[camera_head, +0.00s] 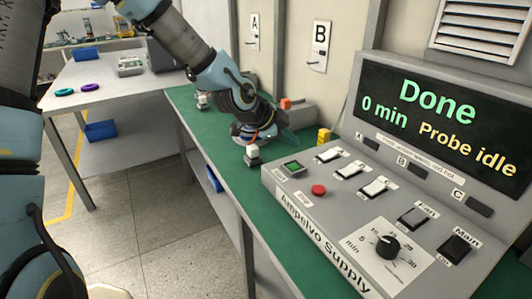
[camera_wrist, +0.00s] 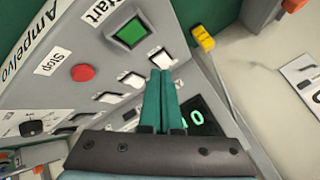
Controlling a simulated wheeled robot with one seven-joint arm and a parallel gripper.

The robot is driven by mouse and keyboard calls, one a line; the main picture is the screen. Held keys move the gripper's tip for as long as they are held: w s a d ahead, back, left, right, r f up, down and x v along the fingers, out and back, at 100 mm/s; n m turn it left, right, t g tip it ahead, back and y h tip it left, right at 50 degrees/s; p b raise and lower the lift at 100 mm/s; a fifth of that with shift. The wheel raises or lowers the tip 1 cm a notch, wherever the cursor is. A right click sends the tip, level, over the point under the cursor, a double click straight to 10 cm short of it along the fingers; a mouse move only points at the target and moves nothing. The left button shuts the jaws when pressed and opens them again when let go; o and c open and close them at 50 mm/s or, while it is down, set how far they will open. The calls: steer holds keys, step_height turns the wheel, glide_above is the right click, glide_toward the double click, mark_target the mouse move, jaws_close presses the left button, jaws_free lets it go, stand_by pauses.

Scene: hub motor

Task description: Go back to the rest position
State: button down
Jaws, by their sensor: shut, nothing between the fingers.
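My gripper (camera_wrist: 160,76) is shut and empty. In the wrist view its two teal fingers lie together in front of the grey Ampelvo Supply console (camera_wrist: 60,60), close to a white rocker switch (camera_wrist: 161,59). I cannot tell from this view how far off the console they are. In the head view my gripper (camera_head: 292,142) is over the green bench, past the far left end of the console (camera_head: 310,210). My arm (camera_head: 205,65) reaches there from the top. The console screen (camera_head: 440,115) reads "Done", "0 min" and "Probe idle".
The green bench (camera_head: 215,150) runs along the wall. Panels A (camera_head: 254,30) and B (camera_head: 320,46) hang on the wall. A white table (camera_head: 100,78) stands at left; floor between is clear.

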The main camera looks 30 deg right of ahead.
steer(key=w+a+f+n+t+y, duration=0.1)
steer(key=w+a+n+y, duration=0.3)
steer(key=a, duration=0.8)
steer(key=w+a+f+n+t+y, duration=0.1)
steer(key=w+a+n+y, duration=0.1)
steer(key=w+a+n, duration=0.75)
steer(key=s+a+r+n+y, duration=0.1)
steer(key=s+a+n, duration=0.2)
steer(key=a, duration=0.5)
steer(key=s+a+r+n+y, duration=0.1)
steer(key=s+a+n, duration=0.2)
steer(key=a, duration=0.6)
steer(key=s+a+r+n+y, duration=0.1)
steer(key=s+a+r+n, duration=0.1)
steer(key=a+n, duration=0.4)
steer(key=s+a, duration=0.1)
steer(key=a, duration=0.2)
steer(key=shift+s+a+g, duration=0.2)
steer(key=shift+s+g, duration=0.2)
steer(key=shift+d, duration=0.1)
